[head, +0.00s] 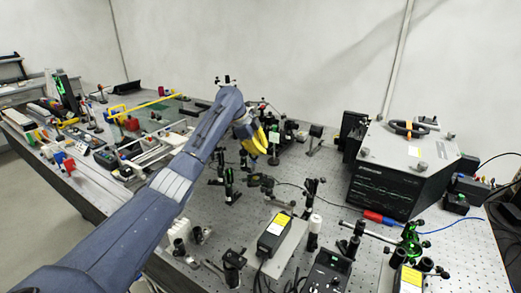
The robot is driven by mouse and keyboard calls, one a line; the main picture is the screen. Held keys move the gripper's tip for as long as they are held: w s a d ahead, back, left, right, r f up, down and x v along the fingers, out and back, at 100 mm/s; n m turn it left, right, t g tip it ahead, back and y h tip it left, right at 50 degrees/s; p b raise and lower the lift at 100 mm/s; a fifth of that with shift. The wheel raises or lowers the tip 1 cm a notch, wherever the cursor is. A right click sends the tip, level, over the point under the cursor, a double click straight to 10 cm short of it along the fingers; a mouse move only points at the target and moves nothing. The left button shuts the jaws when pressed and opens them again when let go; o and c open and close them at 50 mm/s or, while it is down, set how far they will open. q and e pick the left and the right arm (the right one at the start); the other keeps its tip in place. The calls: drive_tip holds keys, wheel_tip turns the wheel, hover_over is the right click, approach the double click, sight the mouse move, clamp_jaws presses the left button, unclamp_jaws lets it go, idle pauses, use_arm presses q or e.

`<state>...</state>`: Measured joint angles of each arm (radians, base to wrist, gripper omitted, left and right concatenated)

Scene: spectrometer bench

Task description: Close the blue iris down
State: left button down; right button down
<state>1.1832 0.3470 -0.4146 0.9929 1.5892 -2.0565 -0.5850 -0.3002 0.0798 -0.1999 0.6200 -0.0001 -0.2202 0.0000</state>
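My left arm reaches from the lower left to the middle of the bench. Its gripper (258,143), with yellow fingers, is low among the dark optics mounts behind the middle. The yellow fingers overlap in this view, so I cannot tell whether they are open or shut, or whether they touch anything. I cannot make out the blue iris with certainty; the mounts around the gripper are small and dark, and my arm and gripper hide part of that area. My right gripper is not in view.
The perforated optical bench (315,174) carries several dark posts. A large spectrometer box (405,165) stands at the right. A yellow-labelled box (275,232) and a black controller (327,272) are in front. Crowded tools fill the left side. Cables cross the bench.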

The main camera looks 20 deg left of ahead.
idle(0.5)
use_arm(q)
drive_tip(key=shift+w+a+r+n+g+h, duration=0.1)
drive_tip(key=shift+a+r+n+g+h, duration=0.15)
drive_tip(key=shift+h, duration=0.5)
drive_tip(key=shift+w+a+r+n+h, duration=0.15)
drive_tip(key=shift+a+h, duration=0.2)
drive_tip(key=shift+h, duration=0.35)
drive_tip(key=shift+w+a+r+n+g+h, duration=0.1)
drive_tip(key=shift+a+r+g+h, duration=0.15)
drive_tip(key=shift+h, duration=0.5)
drive_tip(key=shift+w+a+r+n+h, duration=0.1)
drive_tip(key=shift+w+a+n+h, duration=0.05)
drive_tip(key=shift+a+h, duration=0.3)
drive_tip(key=shift+w+a+r+n+h, duration=0.1)
drive_tip(key=shift+a+n+h, duration=0.05)
drive_tip(key=shift+a+h, duration=0.3)
drive_tip(key=shift+s+d+f, duration=0.1)
drive_tip(key=shift+s+d, duration=0.15)
drive_tip(key=shift+d, duration=0.1)
drive_tip(key=c, duration=2.1)
unclamp_jaws()
drive_tip(key=shift+c, duration=0.2)
drive_tip(key=o, duration=0.7)
drive_tip(key=shift+f, duration=0.15)
